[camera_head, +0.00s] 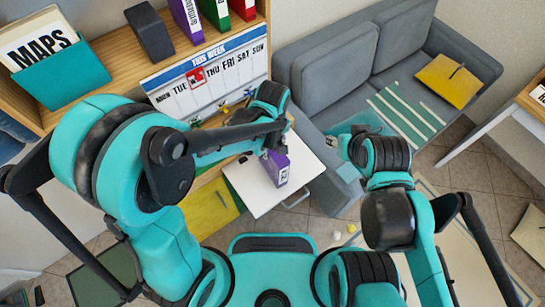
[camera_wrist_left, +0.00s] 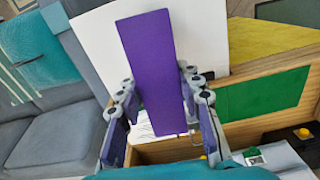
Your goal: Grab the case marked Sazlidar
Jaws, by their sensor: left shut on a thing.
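A purple case (camera_head: 277,170) with a white label hangs at my left gripper (camera_head: 273,147), over the white surface. The writing on the label is too small to read. In the left wrist view the purple case (camera_wrist_left: 147,65) sits between the two fingers of my left gripper (camera_wrist_left: 155,105), which is shut on it. My right gripper (camera_head: 340,145) is in front of the sofa, away from the case. Its fingers are too small to tell whether they are open.
A wooden shelf (camera_head: 118,55) on the left holds a MAPS box (camera_head: 70,65) and several coloured binders (camera_head: 186,20). A week calendar board (camera_head: 220,75) stands below it. The white surface (camera_head: 302,160) is under the case. A grey sofa (camera_head: 335,75) stands behind.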

